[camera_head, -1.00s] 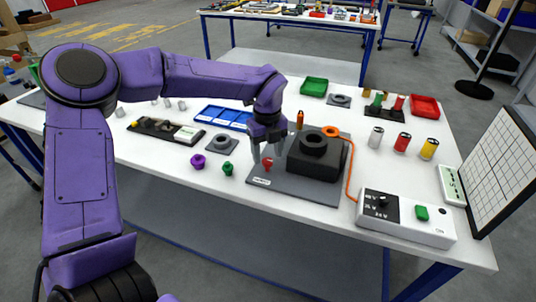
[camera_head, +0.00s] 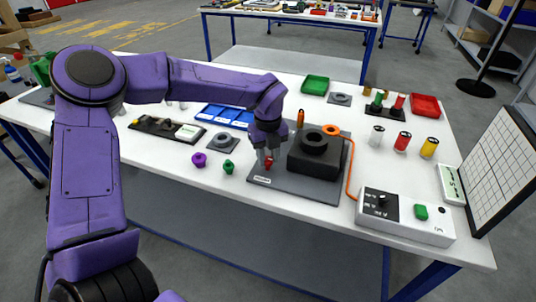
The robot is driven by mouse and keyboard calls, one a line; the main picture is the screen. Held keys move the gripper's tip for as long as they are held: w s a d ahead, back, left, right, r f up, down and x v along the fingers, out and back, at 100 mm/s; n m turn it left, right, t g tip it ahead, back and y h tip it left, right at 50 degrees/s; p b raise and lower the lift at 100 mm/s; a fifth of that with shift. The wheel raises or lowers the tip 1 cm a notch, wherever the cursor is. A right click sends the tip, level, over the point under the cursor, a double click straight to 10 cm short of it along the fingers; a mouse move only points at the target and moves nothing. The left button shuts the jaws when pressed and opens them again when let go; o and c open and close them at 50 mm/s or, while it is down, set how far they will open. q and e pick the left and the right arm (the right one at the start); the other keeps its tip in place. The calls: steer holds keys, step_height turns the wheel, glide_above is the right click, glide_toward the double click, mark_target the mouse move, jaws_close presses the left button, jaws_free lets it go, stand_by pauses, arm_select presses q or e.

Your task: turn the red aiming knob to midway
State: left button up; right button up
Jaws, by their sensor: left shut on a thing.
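The red aiming knob (camera_head: 268,164) sits on the left part of a dark grey base plate (camera_head: 290,186), beside a black block with a round ring on top (camera_head: 314,150). My left gripper (camera_head: 268,160) points down over the knob and is shut on it, with its fingers on either side. The fingers hide part of the knob, and its turn angle cannot be read. My right gripper is not in view.
A purple knob (camera_head: 199,159) and a green knob (camera_head: 228,167) lie left of the plate. An orange cable (camera_head: 349,170) runs to a white control box (camera_head: 405,217) at the right. A blue tray (camera_head: 223,117) lies behind.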

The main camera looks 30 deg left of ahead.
arm_select(q)
steer(key=m+p, duration=0.1)
steer(key=m, duration=0.1)
steer(key=m+p, duration=0.2)
steer(key=shift+r+m, duration=0.2)
steer(key=shift+m, duration=0.2)
steer(key=m+p, duration=0.2)
steer(key=m, duration=0.2)
steer(key=shift+p, duration=0.35)
steer(key=m+p, duration=0.2)
steer(key=m, duration=0.2)
steer(key=shift+w+m+p, duration=0.1)
steer(key=shift+m+p, duration=0.2)
steer(key=shift+m, duration=0.1)
steer(key=shift+m+p, duration=0.9)
steer(key=shift+m, duration=0.9)
steer(key=shift+f, duration=0.1)
steer(key=o, duration=1)
steer(key=shift+o, duration=0.2)
